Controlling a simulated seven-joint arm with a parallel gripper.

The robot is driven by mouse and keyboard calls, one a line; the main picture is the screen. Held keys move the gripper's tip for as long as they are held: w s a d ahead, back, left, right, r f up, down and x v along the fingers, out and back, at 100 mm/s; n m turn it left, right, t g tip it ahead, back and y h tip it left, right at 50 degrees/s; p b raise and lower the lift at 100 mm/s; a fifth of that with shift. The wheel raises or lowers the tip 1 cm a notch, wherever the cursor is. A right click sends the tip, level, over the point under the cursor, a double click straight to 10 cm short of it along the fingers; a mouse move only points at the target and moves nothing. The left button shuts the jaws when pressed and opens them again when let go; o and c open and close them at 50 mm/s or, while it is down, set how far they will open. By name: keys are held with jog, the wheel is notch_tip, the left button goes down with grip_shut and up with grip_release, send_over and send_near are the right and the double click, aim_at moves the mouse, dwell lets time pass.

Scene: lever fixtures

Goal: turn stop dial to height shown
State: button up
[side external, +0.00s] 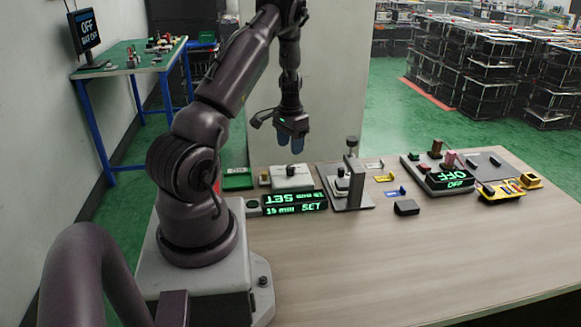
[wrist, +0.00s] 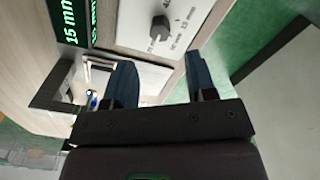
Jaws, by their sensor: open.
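The stop dial is a black knob on a pale plate; in the wrist view the knob (wrist: 160,28) sits above and between my fingertips, with small height marks around it that I can only partly read. In the side view the dial (side external: 291,169) tops a pale box (side external: 292,182). A black display (side external: 294,203) in front of it reads "15 mm SET" in green; the wrist view shows its "15 mm" text (wrist: 72,22). My gripper (side external: 291,148) is open and empty with dark blue fingers, above the dial box and apart from it. It also shows in the wrist view (wrist: 160,78).
A grey fixture with an upright post (side external: 352,180) and black-topped screw stands right of the dial. Further right are a black block (side external: 406,208), a switch box reading "OFF" (side external: 447,179) and a yellow tray (side external: 500,191). The table's front is clear.

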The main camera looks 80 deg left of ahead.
aim_at(291, 166)
notch_tip(291, 166, down, 8)
jog(key=shift+r, duration=0.1)
jog(key=shift+c, duration=0.4)
jog(key=c, duration=0.8)
jog(key=shift+c, duration=0.2)
